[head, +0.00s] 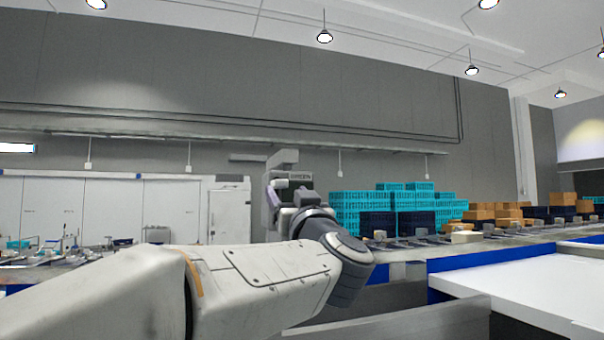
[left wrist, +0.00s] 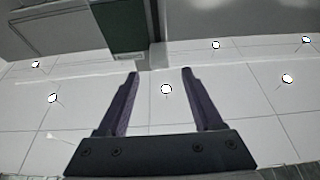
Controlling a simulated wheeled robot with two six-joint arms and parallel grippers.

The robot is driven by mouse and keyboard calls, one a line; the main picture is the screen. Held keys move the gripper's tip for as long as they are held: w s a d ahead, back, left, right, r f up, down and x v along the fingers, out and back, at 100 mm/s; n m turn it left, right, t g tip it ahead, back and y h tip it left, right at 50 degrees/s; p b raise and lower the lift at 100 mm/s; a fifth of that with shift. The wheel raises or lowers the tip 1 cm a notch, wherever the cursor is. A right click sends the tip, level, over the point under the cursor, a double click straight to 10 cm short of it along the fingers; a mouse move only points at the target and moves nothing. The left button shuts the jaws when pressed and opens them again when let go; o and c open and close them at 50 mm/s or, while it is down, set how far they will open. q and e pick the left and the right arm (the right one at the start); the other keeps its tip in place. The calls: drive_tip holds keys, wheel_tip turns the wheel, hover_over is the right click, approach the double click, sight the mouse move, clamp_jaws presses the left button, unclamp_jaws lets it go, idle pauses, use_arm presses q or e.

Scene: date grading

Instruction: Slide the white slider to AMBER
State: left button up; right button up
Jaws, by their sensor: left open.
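My left gripper (head: 280,190) is raised at the middle of the head view, partly hidden by its own wrist. A grey sign-like fixture (head: 283,158) is right at its fingers; a small dark label below it seems to read GREEN. In the left wrist view my left gripper (left wrist: 161,72) is open, with nothing between its fingers. A grey fixture with a dark green panel (left wrist: 120,22) hangs beyond the fingertips, at the upper left. I cannot make out the white slider or an AMBER mark. My right gripper is not in view.
Teal crates (head: 360,208) and brown boxes (head: 483,212) stand on a long bench at the right. A white tabletop (head: 530,290) with blue edging is at the lower right. A grey wall (head: 200,80) is behind. Cluttered benches are at the far left.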

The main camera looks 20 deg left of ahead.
sight(282, 183)
use_arm(q)
drive_tip(key=p+x, duration=0.2)
drive_tip(key=x, duration=0.4)
drive_tip(key=shift+r+p, duration=0.2)
drive_tip(key=shift+p, duration=0.2)
drive_tip(key=shift+w+a+r, duration=0.1)
drive_tip(key=shift+w+a, duration=0.2)
drive_tip(key=shift+w, duration=0.25)
clamp_jaws()
idle(0.5)
